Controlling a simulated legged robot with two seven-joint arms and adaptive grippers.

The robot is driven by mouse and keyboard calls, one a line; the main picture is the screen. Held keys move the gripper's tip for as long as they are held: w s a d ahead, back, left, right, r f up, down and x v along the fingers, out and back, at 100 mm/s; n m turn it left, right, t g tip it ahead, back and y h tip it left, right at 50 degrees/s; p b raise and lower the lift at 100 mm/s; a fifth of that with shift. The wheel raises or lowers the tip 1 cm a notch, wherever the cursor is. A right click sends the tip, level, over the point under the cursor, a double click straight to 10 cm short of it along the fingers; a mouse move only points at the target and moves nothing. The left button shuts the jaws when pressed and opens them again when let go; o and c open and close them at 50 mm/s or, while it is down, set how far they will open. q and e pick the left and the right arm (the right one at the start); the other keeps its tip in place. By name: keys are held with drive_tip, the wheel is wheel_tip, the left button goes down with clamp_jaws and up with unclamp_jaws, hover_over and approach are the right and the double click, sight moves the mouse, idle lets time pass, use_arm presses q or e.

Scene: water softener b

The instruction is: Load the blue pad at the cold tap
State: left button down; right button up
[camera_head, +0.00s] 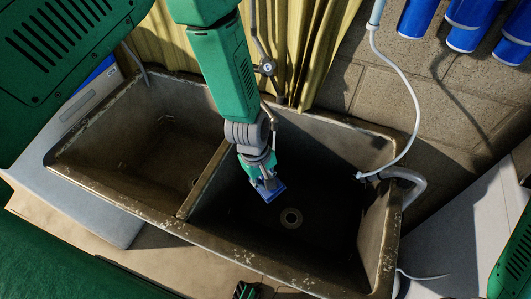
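My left arm reaches down over the double sink (180,222). Its gripper (266,181) is low in the right basin and appears shut on a small blue pad (270,193). The pad shows beneath the fingertips, up and left of the drain; whether it touches the basin floor is unclear. A pipe with a round tap-like valve (265,68) runs down behind the sink, just right of my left arm. I cannot tell whether it is the cold tap. A small dark green and black part shows at the bottom edge; I cannot tell whether it is my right gripper.
A divider (203,180) separates the two basins; the left basin is empty. A drain (291,218) lies in the right basin. A white hose (412,100) hangs at the sink's right end. Yellow curtains (162,48) hang behind. Blue cylinders (468,25) are at the top right.

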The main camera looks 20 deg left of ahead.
use_arm(q)
drive_tip(key=s+r+p, duration=0.1)
drive_tip(key=s+d+r+p, duration=0.1)
drive_tip(key=s+p, duration=0.1)
drive_tip(key=shift+r, duration=0.4)
drive_tip(key=shift+s+d, duration=0.1)
drive_tip(key=shift+s, duration=0.1)
